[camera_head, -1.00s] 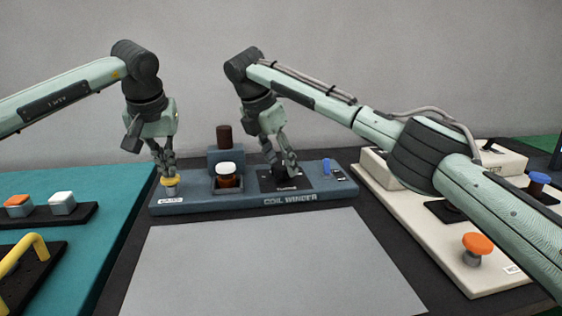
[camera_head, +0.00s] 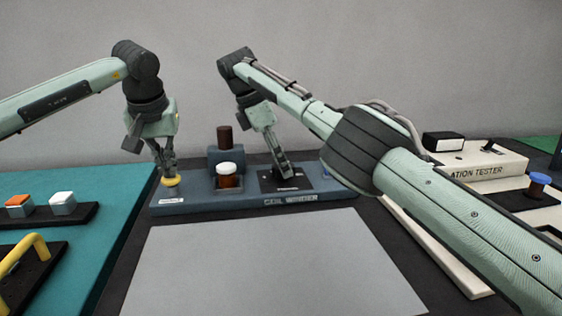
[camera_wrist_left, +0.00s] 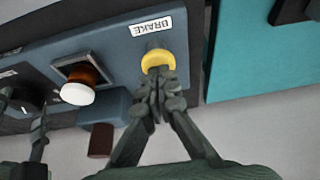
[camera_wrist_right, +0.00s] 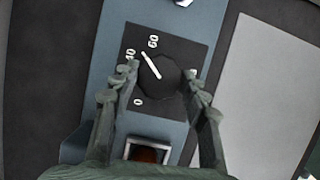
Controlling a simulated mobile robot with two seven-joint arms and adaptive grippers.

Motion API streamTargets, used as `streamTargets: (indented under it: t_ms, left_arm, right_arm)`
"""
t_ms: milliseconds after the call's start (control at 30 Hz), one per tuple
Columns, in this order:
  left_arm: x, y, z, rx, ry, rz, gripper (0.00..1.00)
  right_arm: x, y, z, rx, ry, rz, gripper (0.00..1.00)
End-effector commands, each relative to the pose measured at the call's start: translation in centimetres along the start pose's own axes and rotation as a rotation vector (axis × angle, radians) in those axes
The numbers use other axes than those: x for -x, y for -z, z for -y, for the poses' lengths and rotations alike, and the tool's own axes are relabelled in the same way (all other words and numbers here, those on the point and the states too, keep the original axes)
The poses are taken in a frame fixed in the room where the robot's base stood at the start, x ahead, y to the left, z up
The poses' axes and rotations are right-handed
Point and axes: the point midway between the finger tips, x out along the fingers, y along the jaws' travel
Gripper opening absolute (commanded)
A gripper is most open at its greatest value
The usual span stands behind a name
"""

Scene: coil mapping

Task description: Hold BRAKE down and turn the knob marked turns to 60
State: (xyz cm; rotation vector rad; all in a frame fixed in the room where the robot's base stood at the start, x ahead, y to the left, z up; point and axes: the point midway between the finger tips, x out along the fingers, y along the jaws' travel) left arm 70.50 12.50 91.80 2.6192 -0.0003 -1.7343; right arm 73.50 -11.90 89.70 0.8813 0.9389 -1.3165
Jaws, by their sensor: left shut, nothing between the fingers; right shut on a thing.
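The yellow BRAKE button (camera_head: 171,182) is at the left end of the blue coil winder (camera_head: 240,203). My left gripper (camera_head: 168,172) is shut and empty, its fingertips against the top of the button; the left wrist view shows this button (camera_wrist_left: 157,60) beside its BRAKE label. How far the button is pressed is hard to see. The black turns knob (camera_wrist_right: 157,82) sits on a dark dial plate in the right wrist view. Its white pointer lies between the 40 and 60 marks. My right gripper (camera_wrist_right: 160,82) is shut on the knob, one finger on each side; it also shows in the head view (camera_head: 284,176).
A white-capped brown part (camera_head: 228,172) stands on the winder between my grippers. A grey mat (camera_head: 270,265) lies bare in front. A teal table (camera_head: 90,235) with buttons and a yellow handle is at left. A cream tester (camera_head: 485,170) is at right, partly behind my right arm.

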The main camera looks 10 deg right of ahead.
Motion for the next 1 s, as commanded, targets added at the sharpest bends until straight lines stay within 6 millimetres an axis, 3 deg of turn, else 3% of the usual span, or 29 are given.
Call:
streamTargets:
  t_ms: [567, 600, 700, 767, 1000]
  left_arm:
    - [-0.14, -0.09, 0.03, 0.000, 0.002, 0.003, 0.00]
    - [-0.14, -0.09, 0.03, 0.000, 0.002, 0.003, 0.00]
    - [-0.14, -0.09, 0.03, 0.000, 0.001, 0.003, 0.00]
    - [-0.14, -0.10, 0.03, 0.000, 0.002, 0.003, 0.00]
    - [-0.15, -0.11, 0.03, 0.000, 0.002, 0.003, 0.00]
  right_arm:
    - [0.09, -0.09, -0.02, -0.039, 0.011, 0.005, 0.16]
    - [0.09, -0.09, -0.02, -0.038, 0.011, 0.005, 0.48]
    - [0.07, -0.07, 0.00, -0.038, 0.012, 0.004, 0.61]
    - [0.05, -0.06, 0.00, -0.038, 0.012, 0.004, 0.66]
    - [0.00, -0.02, 0.02, -0.037, 0.013, 0.003, 0.66]
